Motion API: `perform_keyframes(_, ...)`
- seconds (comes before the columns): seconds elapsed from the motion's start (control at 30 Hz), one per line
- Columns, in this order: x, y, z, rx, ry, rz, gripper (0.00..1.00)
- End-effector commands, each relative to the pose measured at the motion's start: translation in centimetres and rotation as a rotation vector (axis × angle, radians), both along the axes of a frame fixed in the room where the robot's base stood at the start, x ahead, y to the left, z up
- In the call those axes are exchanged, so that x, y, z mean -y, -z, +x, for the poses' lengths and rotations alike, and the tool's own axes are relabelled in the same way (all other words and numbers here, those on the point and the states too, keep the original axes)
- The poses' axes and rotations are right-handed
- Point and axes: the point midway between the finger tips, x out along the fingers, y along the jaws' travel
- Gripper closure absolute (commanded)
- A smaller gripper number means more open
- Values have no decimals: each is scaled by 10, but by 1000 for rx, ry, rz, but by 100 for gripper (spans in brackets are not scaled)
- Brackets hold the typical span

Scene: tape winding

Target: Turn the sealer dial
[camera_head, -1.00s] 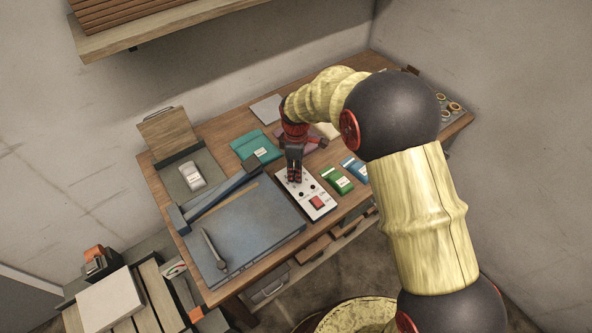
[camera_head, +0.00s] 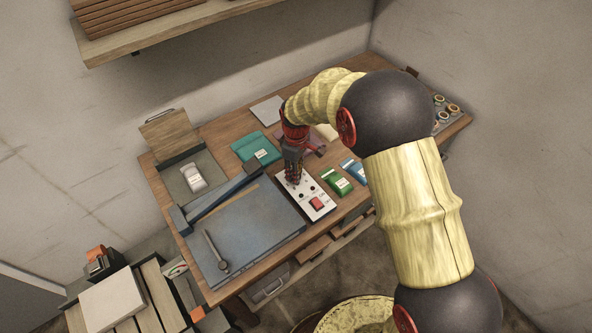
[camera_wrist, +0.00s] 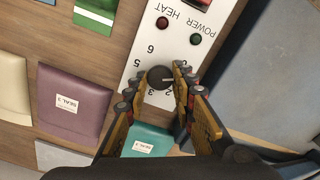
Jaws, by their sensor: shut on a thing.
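The sealer panel (camera_head: 318,205) is a white plate on the bench with a red switch; in the wrist view (camera_wrist: 186,22) it carries the words POWER and HEAT, two small lamps and printed numbers. The sealer dial (camera_wrist: 160,77) is a small dark round knob with a pale pointer line, among the numbers. My gripper (camera_head: 293,181) reaches down onto the far end of the panel. In the wrist view its fingertips (camera_wrist: 158,80) stand on either side of the dial, shut on it. In the head view the fingers hide the dial.
A blue-grey board (camera_head: 245,235) with a handled tool lies left of the panel. Green (camera_head: 336,182) and blue (camera_head: 354,170) packets lie close on its right. A teal packet (camera_head: 256,148) and a purple one (camera_wrist: 75,103) lie near the gripper.

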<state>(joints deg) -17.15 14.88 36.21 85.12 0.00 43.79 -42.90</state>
Motion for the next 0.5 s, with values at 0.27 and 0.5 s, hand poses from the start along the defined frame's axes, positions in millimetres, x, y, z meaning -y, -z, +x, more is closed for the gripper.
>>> perform_keyframes(0.27, 0, -1, 0, -1, 262, 0, 100)
perform_keyframes(0.5, 0, -1, -1, -2, 490, -1, 100)
